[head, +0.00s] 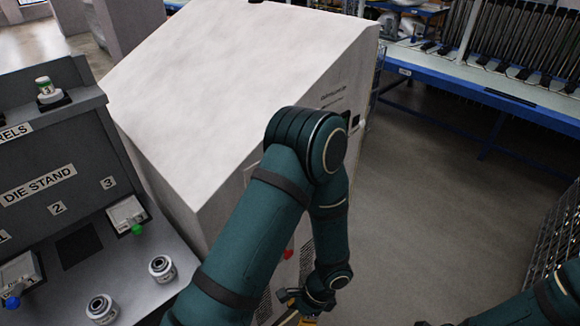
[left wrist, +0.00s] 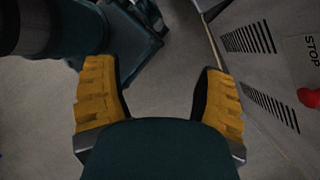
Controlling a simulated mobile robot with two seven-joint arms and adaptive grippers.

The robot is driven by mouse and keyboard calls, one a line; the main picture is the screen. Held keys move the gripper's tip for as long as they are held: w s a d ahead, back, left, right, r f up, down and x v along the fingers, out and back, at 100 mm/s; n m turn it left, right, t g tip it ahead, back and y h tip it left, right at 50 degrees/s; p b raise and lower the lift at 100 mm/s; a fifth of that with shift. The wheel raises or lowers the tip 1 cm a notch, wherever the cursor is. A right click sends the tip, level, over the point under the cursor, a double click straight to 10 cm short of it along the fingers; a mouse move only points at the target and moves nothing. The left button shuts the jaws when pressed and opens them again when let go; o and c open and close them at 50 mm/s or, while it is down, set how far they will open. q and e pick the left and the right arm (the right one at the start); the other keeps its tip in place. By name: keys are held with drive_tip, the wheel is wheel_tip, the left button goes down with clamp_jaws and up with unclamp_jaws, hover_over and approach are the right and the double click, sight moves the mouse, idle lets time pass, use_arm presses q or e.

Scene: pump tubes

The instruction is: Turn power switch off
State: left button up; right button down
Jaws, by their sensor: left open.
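The large white machine cabinet (head: 225,75) stands in the middle of the head view. My left arm crosses in front of its side face. A red stop button (head: 288,250) shows low on that face, partly behind my arm; it also shows at the right edge of the left wrist view (left wrist: 310,97), beside a STOP label. I cannot make out which part is the power switch; a small dark fitting (head: 354,121) sits high on the side face. My left gripper (left wrist: 155,68) has yellow fingers, spread apart and empty, beside the vented panel.
A grey die stand (head: 50,180) with labelled slots and small metal parts stands at the left. A blue-framed bench (head: 470,75) with racks is at the back right. Grey floor (head: 430,180) is clear right of the cabinet. A wire rack (head: 560,235) stands at the right edge.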

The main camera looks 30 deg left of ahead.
use_arm(q)
drive_tip(key=w+a+r+m+t+y+p, duration=0.1)
drive_tip(key=w+r+m+t+y+p, duration=0.1)
drive_tip(key=w+r+m+t+y, duration=0.65)
drive_tip(key=w+a+r+m+t+y+p, duration=0.15)
drive_tip(key=w+r+y, duration=0.45)
drive_tip(key=w+r, duration=0.7)
drive_tip(key=shift+h, duration=0.25)
drive_tip(key=x, duration=0.3)
drive_tip(key=s+r+p+x, duration=0.1)
drive_tip(key=x, duration=0.3)
drive_tip(key=r+x, duration=0.1)
drive_tip(key=x, duration=0.3)
drive_tip(key=shift+s+a+r+p, duration=0.1)
drive_tip(key=shift+a+r+p, duration=0.1)
drive_tip(key=shift+a+p, duration=0.2)
drive_tip(key=c, duration=1.2)
